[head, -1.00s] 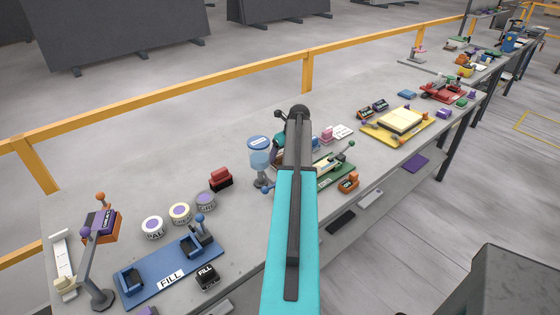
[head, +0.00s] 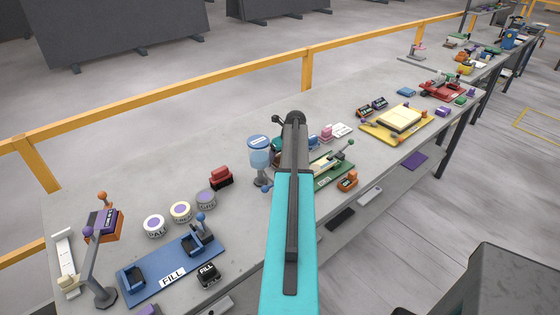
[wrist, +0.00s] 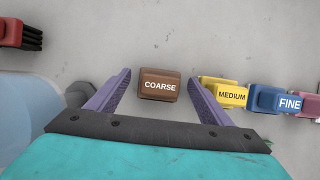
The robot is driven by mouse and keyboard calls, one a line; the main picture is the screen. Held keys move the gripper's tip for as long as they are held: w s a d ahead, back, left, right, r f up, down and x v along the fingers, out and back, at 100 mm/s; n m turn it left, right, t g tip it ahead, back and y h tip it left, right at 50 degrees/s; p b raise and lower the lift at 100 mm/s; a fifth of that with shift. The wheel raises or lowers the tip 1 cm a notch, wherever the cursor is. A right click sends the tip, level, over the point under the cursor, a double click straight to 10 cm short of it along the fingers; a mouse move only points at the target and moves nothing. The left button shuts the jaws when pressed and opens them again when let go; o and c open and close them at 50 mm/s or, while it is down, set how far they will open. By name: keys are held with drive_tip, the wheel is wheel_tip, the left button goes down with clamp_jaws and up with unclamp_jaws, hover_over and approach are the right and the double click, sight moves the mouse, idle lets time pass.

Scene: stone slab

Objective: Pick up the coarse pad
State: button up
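The coarse pad (wrist: 159,85) is a brown block with a white COARSE label in the wrist view. It lies on the grey bench top. My gripper (wrist: 160,82) is open, with one purple finger on each side of the pad and a gap to both. The fingers appear not to touch it, and I cannot tell their height above the bench. In the head view my teal arm hides the gripper and most of the pad area.
The yellow MEDIUM pad (wrist: 229,93) sits close beside my right finger, with the blue FINE pad (wrist: 283,101) beyond it. A light blue dispenser (head: 259,153) stands left of my arm. A red block (head: 221,177) lies farther left. Bare bench lies behind the coarse pad.

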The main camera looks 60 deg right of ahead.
drive_tip(key=c, duration=1.1)
drive_tip(key=shift+r, duration=0.2)
drive_tip(key=shift+c, duration=0.2)
drive_tip(key=shift+r+b, duration=1.7)
drive_tip(key=shift+r, duration=3.15)
